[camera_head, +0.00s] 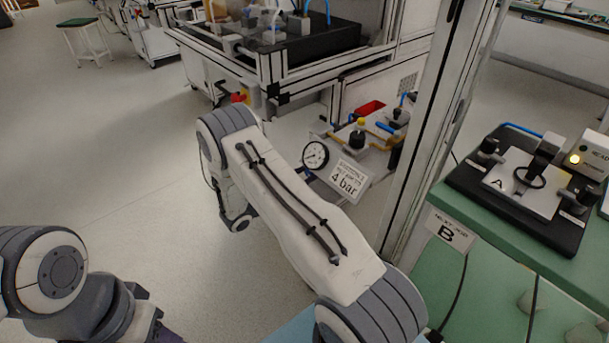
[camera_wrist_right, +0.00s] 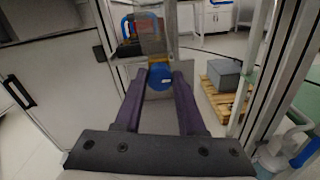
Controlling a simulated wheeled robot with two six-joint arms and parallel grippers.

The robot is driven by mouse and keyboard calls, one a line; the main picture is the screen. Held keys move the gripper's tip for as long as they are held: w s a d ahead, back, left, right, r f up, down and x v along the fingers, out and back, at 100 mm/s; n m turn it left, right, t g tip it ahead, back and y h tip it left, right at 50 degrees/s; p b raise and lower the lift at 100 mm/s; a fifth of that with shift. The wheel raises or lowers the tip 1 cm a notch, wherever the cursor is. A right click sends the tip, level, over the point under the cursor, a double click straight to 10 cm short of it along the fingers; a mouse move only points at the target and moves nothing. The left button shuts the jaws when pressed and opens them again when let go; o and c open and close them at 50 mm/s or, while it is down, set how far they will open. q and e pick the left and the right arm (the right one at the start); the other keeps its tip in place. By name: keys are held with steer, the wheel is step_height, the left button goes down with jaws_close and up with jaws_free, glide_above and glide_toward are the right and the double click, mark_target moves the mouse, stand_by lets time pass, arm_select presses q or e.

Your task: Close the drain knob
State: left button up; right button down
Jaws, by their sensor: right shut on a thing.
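In the right wrist view, a round blue knob (camera_wrist_right: 160,76) sits between the tips of the two dark purple fingers of my right gripper (camera_wrist_right: 159,80). The fingers are shut on it from both sides. I take it for the drain knob; its turned angle cannot be told. In the head view my right arm crosses the middle, and its gripper and this knob are hidden.
A pressure gauge (camera_head: 316,155) and a "4 bar" sign (camera_head: 349,177) stand just beyond my right arm. A metal post (camera_head: 428,130) rises to its right. A green bench (camera_head: 507,235) carries a black fixture (camera_head: 476,192). Open floor lies to the left.

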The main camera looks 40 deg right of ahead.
steer(key=c, duration=0.5)
jaws_free()
steer(key=shift+a, duration=0.15)
steer(key=a+p, duration=0.1)
steer(key=a, duration=0.9)
steer(key=shift+s, duration=0.4)
steer(key=shift+a, duration=0.15)
